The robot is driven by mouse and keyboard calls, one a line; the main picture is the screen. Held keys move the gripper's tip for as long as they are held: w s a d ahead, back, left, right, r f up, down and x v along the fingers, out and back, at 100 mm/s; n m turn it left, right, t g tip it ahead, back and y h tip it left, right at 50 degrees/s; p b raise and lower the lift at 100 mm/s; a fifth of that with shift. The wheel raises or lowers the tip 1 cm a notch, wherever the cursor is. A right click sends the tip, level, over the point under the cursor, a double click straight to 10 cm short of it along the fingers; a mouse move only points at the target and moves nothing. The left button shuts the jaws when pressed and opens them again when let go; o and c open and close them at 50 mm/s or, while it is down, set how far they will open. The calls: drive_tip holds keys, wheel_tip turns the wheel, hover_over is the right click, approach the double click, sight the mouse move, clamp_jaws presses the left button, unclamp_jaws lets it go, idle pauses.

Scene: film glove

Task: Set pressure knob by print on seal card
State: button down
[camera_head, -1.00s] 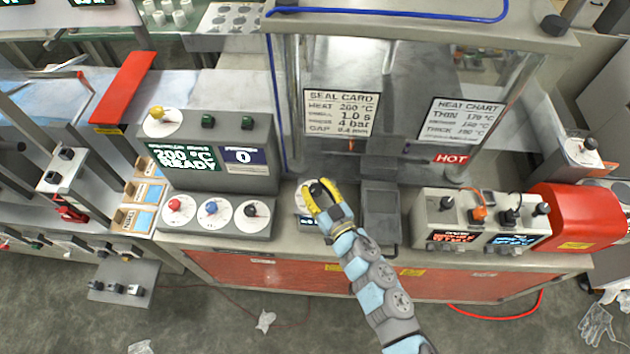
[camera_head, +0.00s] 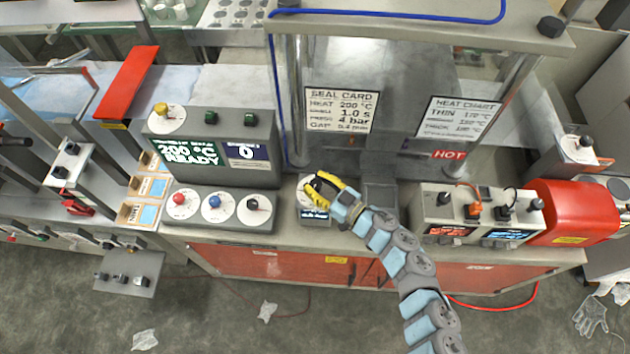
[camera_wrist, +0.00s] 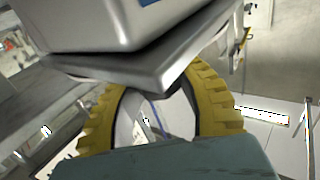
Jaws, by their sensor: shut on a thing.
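The seal card (camera_head: 341,112) hangs on the press, printed heat 200 °C, 1.0 s, press 4 bar and gap 0.4 mm. Below it, a small unit with a pale dial (camera_head: 301,187) and a lit display (camera_head: 314,214) stands on the bench; the display is too small to read. My gripper (camera_head: 317,189), with yellow ribbed fingers, is over this dial and shut on its knob, which the fingers hide. In the wrist view, my curved fingers (camera_wrist: 162,88) stand apart, their tips partly behind a grey metal edge.
Left stands a control box (camera_head: 222,150) reading 200 °C READY and 0, with red, blue and black knobs below. A heat chart (camera_head: 459,118) and a red HOT label (camera_head: 449,155) are at right. A knobbed box (camera_head: 470,215) and red machine (camera_head: 572,212) stand further right.

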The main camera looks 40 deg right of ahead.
drive_tip(key=shift+f+y, duration=0.25)
drive_tip(key=shift+y, duration=0.15)
idle(1.4)
drive_tip(key=c, duration=0.6)
unclamp_jaws()
drive_tip(key=shift+s, duration=0.15)
drive_tip(key=shift+r, duration=0.1)
drive_tip(key=s, duration=0.4)
drive_tip(key=s+d, duration=0.1)
drive_tip(key=s, duration=0.6)
drive_tip(key=shift+s+d, duration=0.35)
drive_tip(key=shift+s, duration=0.05)
